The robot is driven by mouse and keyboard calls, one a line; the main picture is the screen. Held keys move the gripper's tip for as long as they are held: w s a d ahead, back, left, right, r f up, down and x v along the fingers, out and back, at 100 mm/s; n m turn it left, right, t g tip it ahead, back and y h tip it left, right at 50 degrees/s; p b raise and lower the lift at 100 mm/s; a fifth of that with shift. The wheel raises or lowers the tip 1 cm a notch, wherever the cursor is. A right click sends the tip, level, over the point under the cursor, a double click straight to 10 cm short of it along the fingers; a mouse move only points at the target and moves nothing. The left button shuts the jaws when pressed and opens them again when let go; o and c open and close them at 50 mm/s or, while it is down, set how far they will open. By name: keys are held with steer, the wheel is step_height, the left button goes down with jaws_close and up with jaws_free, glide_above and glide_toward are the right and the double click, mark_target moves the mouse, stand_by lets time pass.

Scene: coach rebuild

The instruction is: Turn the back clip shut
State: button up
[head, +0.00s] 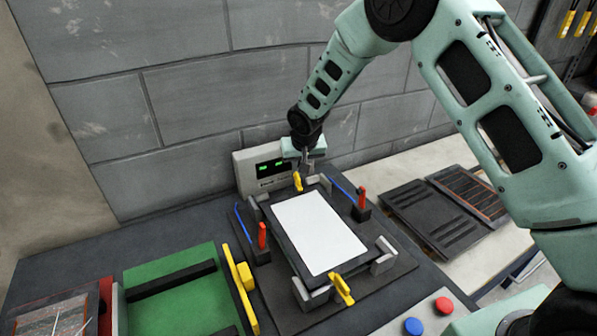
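The yellow back clip (298,181) sits at the far edge of a dark fixture (285,300), by the far end of a panel with a white face (318,233). It looks turned roughly along the panel's length, but it is too small to tell whether it overlaps the edge. My gripper (306,164) points down just behind and above the back clip. Its fingers are small and partly hidden, so I cannot tell their opening or whether they touch the clip. A second yellow clip (342,289) is at the panel's near edge.
Grey corner blocks (383,262) and two red-handled clamps (262,236) (362,198) surround the panel. A grey box with green readouts (268,169) stands close behind. A green tray (175,290) lies left; dark panels (430,215) lie right. Red (443,305) and blue (413,326) buttons are in front.

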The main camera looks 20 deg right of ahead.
mark_target(298, 177)
steer(key=shift+p+x, duration=0.65)
steer(key=shift+x, duration=2.4)
jaws_close()
